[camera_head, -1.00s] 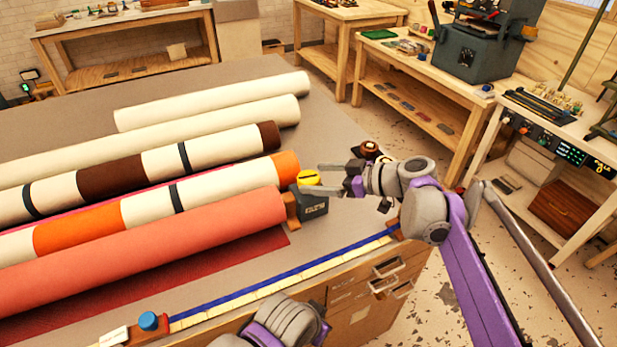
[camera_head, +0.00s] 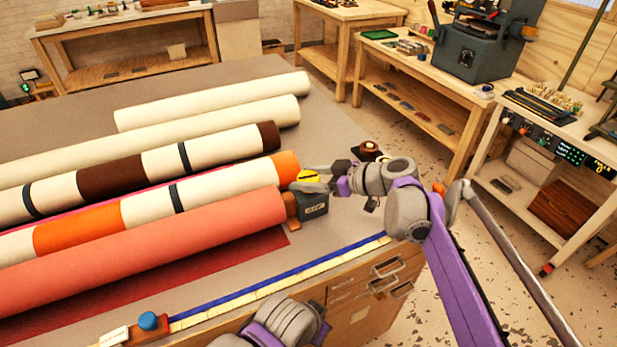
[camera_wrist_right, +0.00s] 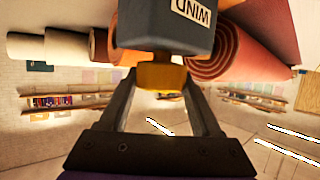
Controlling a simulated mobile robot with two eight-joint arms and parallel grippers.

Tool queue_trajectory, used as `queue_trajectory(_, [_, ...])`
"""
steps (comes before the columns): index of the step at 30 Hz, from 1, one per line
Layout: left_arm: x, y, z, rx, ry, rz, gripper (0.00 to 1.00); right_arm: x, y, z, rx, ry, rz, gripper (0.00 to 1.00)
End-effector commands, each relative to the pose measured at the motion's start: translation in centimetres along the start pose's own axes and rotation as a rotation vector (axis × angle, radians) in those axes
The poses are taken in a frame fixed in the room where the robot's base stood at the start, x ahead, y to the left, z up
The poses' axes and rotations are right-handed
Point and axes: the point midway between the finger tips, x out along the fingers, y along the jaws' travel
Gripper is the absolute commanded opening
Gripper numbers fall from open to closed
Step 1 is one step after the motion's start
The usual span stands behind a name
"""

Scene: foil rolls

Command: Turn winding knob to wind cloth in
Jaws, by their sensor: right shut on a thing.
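The yellow winding knob (camera_head: 308,175) sits on a dark box (camera_head: 312,206) at the right end of the coral roll (camera_head: 200,237). My right gripper (camera_head: 306,182) reaches in from the right and is shut on the knob. In the right wrist view, the knob (camera_wrist_right: 160,78) lies between the two fingers, and the box (camera_wrist_right: 165,22) shows an upside-down "WIND" label. Red cloth (camera_head: 268,244) lies flat on the table in front of the coral roll. My left gripper is out of view.
Several other rolls lie behind, including cream ones (camera_head: 215,100) and a brown-banded one (camera_head: 115,178). A blue-and-yellow strip (camera_head: 270,284) runs along the table's front edge, with a blue knob (camera_head: 148,321) at its left end.

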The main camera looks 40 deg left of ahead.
Motion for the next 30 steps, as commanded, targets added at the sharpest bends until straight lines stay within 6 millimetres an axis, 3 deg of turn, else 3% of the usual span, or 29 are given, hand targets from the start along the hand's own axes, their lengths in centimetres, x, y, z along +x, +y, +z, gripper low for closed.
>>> queue_trajectory(2, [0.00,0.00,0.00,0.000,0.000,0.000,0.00,-0.02,0.01,-0.01,0.000,0.000,0.000,0.09])
queue_trajectory(13, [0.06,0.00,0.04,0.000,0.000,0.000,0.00,-0.02,-0.13,-0.05,0.028,0.000,0.068,0.09])
queue_trajectory(30, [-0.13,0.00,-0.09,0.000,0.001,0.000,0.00,0.01,-0.15,-0.10,0.190,0.002,0.462,0.09])
